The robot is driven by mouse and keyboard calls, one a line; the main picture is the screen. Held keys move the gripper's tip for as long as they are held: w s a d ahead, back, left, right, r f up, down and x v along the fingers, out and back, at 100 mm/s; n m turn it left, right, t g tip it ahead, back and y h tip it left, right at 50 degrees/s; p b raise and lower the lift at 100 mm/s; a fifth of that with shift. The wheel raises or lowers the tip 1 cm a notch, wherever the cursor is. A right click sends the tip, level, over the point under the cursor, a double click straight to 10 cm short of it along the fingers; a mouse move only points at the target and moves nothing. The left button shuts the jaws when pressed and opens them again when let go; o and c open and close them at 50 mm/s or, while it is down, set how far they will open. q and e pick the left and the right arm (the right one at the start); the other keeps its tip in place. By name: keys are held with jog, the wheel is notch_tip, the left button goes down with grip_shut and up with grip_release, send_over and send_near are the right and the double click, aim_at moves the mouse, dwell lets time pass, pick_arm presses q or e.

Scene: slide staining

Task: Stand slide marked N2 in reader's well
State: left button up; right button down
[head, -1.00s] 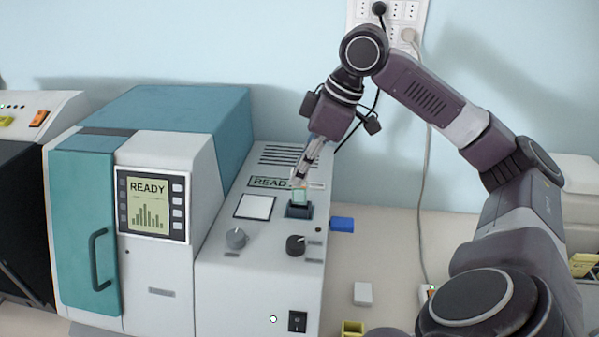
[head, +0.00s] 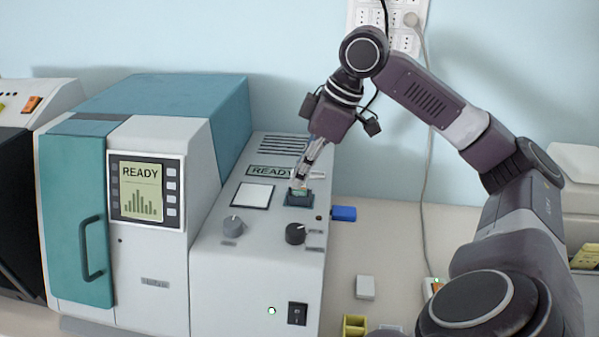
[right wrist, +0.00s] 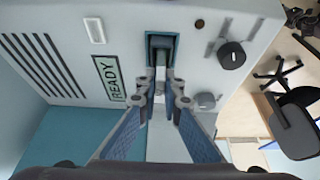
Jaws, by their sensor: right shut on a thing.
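The reader (head: 255,265) is the pale console with a READY label; its well (head: 299,201) is a dark, blue-rimmed slot in the top. My right gripper (head: 300,182) is shut on a small slide with a greenish face (head: 299,190). The slide stands roughly upright at the well, its lower part hidden by the rim, so I cannot tell if it touches the bottom. Its marking is too small to read. In the right wrist view the fingertips (right wrist: 160,88) meet just beside the well (right wrist: 162,42). My left gripper is out of view.
A teal and white machine with a READY screen (head: 149,190) adjoins the reader on the left. Knobs (head: 295,233) and a white square pad (head: 252,195) are near the well. A blue block (head: 343,213) and a white block (head: 365,287) lie to the right.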

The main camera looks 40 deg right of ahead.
jog(key=c, duration=2)
grip_release()
jog(key=shift+v, duration=6)
